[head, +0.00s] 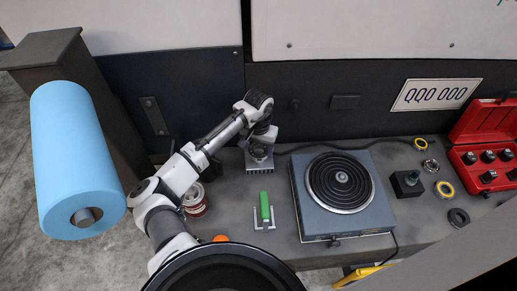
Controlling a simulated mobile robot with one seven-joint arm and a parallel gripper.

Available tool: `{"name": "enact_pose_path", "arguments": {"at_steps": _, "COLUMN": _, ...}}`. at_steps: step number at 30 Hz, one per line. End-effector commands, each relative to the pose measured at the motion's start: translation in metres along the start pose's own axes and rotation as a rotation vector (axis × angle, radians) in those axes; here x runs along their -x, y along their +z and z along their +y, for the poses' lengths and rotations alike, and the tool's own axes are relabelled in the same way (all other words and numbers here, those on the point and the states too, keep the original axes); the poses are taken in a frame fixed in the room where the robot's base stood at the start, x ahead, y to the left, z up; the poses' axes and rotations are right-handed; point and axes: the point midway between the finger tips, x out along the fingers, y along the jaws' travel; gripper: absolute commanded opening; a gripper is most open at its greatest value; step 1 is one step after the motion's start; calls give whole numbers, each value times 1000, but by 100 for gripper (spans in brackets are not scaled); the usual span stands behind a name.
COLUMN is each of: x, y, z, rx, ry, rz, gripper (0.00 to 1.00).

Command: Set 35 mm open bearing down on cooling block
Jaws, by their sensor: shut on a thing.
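My gripper (260,154) points down right over the cooling block (260,169), a small silver finned block at the back of the bench, left of the hot plate. The gripper is shut on the 35 mm open bearing, which is mostly hidden by the fingers and wrist. It is very low over the block's top. I cannot tell from this view whether the bearing touches the block.
A blue hot plate (306,212) with a coiled burner stands right of the block. A green-topped piece on a bracket (264,207) and a dark red can (195,204) stand nearer. Several rings, a black block (407,184) and a red case (463,163) lie at right.

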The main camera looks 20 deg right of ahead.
Motion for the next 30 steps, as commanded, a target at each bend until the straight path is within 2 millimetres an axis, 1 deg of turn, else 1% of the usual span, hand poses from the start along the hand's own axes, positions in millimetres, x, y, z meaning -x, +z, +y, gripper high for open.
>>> {"name": "enact_pose_path", "arguments": {"at_steps": 4, "x": -14, "y": 0, "z": -1, "rx": 1, "ry": -1, "rz": 0, "gripper": 33}}
{"name": "enact_pose_path", "arguments": {"at_steps": 15, "x": -19, "y": 0, "z": 0, "rx": 1, "ry": 0, "rz": 1, "gripper": 33}}
{"name": "enact_pose_path", "arguments": {"at_steps": 16, "x": -20, "y": 0, "z": 0, "rx": 1, "ry": 0, "rz": 0, "gripper": 65}}
{"name": "enact_pose_path", "arguments": {"at_steps": 20, "x": -19, "y": 0, "z": 0, "rx": 1, "ry": -1, "rz": 1, "gripper": 82}}
{"name": "enact_pose_path", "arguments": {"at_steps": 21, "x": -19, "y": 0, "z": 0, "rx": 1, "ry": -1, "rz": 1, "gripper": 86}}
{"name": "enact_pose_path", "arguments": {"at_steps": 30, "x": -17, "y": 0, "z": -1, "rx": 0, "ry": -2, "rz": 1, "gripper": 86}}
